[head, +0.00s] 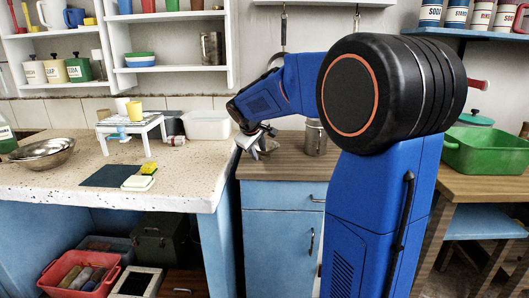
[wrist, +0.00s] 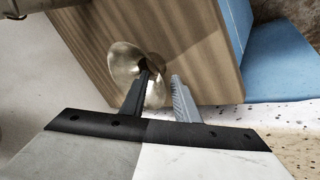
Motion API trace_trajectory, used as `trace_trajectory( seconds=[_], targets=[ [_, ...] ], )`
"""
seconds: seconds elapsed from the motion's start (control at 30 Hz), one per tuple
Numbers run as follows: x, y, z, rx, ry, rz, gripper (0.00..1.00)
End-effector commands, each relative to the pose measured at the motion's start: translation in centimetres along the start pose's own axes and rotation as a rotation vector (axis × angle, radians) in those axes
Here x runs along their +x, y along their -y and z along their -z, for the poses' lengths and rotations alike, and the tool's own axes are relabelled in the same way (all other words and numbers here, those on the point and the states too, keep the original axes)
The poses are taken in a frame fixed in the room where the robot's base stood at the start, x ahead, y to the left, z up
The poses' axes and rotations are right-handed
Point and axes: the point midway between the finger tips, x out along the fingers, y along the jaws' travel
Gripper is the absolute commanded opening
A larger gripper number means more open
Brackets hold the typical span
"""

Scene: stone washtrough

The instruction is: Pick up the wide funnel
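A shiny metal funnel (wrist: 122,62) is at the wood-topped counter in the wrist view, its round, wide mouth facing the camera. My gripper (wrist: 160,80) is at the funnel, with its dark finger across the mouth and its grey finger just outside the right edge. Part of the funnel wall shows between the two fingers. The fingers are apart, and I see a narrow gap beside the grey one. In the head view my gripper (head: 262,138) is low over the left end of the wooden counter, and the funnel (head: 268,146) is mostly hidden there.
A metal canister (head: 315,138) stands on the wooden counter right of my gripper. A white tub (head: 207,125) sits left, on the speckled stone top, near a small white stand (head: 131,125). A green basin (head: 488,152) is far right. Bare wood lies in front of the canister.

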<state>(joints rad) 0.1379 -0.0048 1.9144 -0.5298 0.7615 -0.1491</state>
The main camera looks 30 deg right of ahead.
Motion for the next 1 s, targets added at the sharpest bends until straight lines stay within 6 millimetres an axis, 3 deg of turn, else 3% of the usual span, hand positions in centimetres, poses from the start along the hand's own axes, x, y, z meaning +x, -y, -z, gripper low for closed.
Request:
trace_trajectory(
  seconds=[0.13,0.27,0.77,1.0],
  targets=[
    [-0.1,0.0,0.0,0.0,-0.001,0.0,0.28],
    [-0.1,0.0,0.0,0.0,-0.001,0.0,0.0],
    [-0.1,0.1,-0.1,0.0,0.003,0.003,0.0],
    [-2.6,-1.7,0.9,0.002,-0.001,0.0,0.0]
  ],
)
